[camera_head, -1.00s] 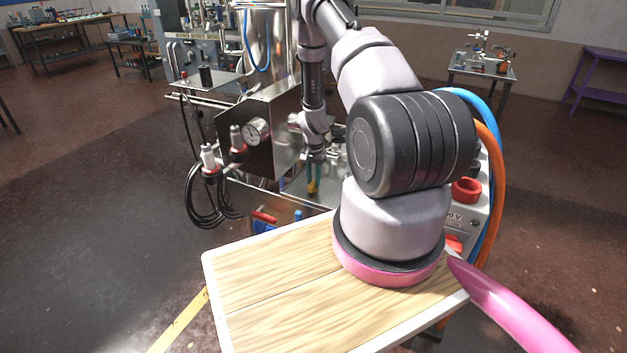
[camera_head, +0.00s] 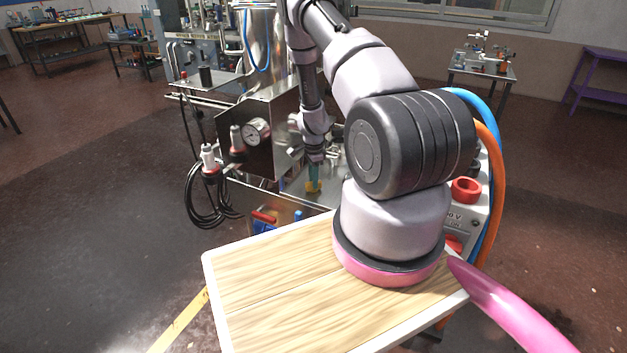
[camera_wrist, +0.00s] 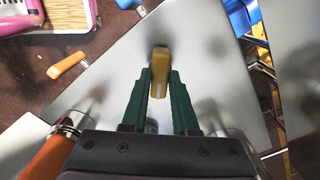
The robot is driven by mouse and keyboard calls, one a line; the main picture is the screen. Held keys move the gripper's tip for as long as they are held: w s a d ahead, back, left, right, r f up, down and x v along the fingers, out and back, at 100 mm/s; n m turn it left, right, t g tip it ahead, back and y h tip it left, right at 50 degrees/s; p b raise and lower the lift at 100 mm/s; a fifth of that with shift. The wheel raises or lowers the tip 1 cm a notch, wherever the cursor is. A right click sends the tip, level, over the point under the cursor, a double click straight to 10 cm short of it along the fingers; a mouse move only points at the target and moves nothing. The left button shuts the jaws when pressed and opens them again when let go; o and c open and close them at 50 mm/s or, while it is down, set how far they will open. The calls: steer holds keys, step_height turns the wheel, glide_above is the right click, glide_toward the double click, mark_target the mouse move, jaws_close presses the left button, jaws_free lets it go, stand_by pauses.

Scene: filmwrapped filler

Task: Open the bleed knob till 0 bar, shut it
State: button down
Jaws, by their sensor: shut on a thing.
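My gripper (camera_wrist: 160,78) has green fingers and is shut on a small yellow knob (camera_wrist: 160,62) in the wrist view. The knob stands out over a grey metal top, and its lower part lies between the fingers. I cannot tell for certain that it is the bleed knob. In the head view my gripper (camera_head: 313,174) points down at the steel bench, with the yellow knob (camera_head: 313,187) at its tips. A round white pressure gauge (camera_head: 256,132) sits on the steel box to the left. Its needle is too small to read.
A red-handled lever (camera_head: 264,217) is at the bench's front edge; an orange handle (camera_wrist: 68,66) shows in the wrist view. The steel box (camera_head: 272,140) stands close left of my gripper. Black cables (camera_head: 203,200) hang at its left.

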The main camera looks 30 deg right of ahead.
stand_by(0.3)
steer(key=c, duration=0.7)
jaws_free()
step_height(320, 180, up, 11)
steer(key=shift+f, duration=0.1)
